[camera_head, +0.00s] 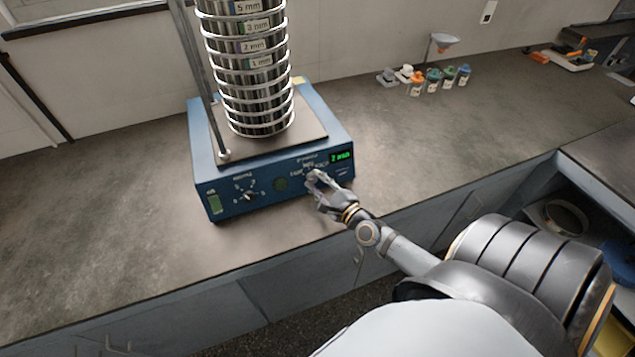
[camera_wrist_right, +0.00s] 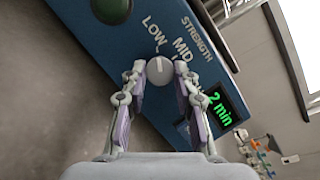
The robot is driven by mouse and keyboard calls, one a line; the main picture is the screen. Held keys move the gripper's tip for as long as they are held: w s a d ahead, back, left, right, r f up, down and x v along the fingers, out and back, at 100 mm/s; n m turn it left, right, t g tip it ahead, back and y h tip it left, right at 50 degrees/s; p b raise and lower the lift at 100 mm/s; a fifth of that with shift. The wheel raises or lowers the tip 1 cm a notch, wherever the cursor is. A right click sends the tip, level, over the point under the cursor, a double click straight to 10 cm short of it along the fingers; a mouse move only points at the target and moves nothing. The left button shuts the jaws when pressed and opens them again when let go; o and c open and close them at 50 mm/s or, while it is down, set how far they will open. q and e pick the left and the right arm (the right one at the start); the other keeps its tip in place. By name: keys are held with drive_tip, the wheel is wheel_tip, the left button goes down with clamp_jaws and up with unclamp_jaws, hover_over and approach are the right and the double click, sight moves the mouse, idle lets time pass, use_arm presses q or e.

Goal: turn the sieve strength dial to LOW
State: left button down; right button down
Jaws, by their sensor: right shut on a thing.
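The blue sieve shaker (camera_head: 230,183) stands on the grey counter with a tall stack of metal sieves (camera_head: 250,70) on its plate. My right gripper (camera_head: 314,182) is at the right part of its front panel, in front of the strength dial. In the right wrist view the round grey strength dial (camera_wrist_right: 160,70) sits between the fingertips of my right gripper (camera_wrist_right: 158,78), which is shut on it. The words LOW and MID show beside the dial; the third label is partly covered by a finger. The dial's pointer setting is hard to read. My left gripper is not in view.
A green display (camera_head: 341,156) reading 2 min is right of the dial. A second dial (camera_head: 248,196) and a round green button (camera_head: 281,184) are to its left. Small colored bottles (camera_head: 433,79) stand at the back right. Counter space left of the shaker is clear.

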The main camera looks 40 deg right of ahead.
drive_tip(key=c, duration=1)
unclamp_jaws()
drive_tip(key=shift+s, duration=0.15)
drive_tip(key=s, duration=0.7)
drive_tip(key=s+r, duration=0.1)
drive_tip(key=s, duration=0.3)
drive_tip(key=shift+s+d, duration=0.15)
drive_tip(key=shift+s, duration=0.15)
